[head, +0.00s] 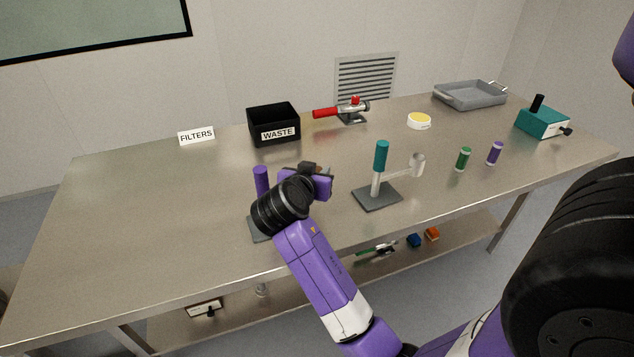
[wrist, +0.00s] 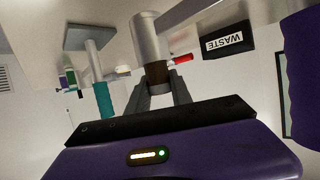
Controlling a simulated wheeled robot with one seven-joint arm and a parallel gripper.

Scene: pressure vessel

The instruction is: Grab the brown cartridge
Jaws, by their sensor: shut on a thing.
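The brown cartridge (wrist: 157,72) is between the two fingers of my gripper (wrist: 160,86) in the wrist view, which looks upside down. My gripper (head: 318,172) is shut on it. A silver cylinder (wrist: 147,35) lines up with the brown part and seems to be a cup around its other end; I cannot tell how deep it sits. In the head view the cartridge is mostly hidden by my gripper and wrist. A purple-handled stand (head: 261,181) is just left of my gripper, its base partly hidden by my arm.
A teal-handled stand (head: 381,157) with a side cup is close on the right. Green (head: 463,159) and purple (head: 494,153) cartridges stand further right. Behind are a black WASTE box (head: 273,124), a red-handled device (head: 345,110), a yellow-topped disc (head: 419,121), a grey tray (head: 470,96) and a teal box (head: 541,122).

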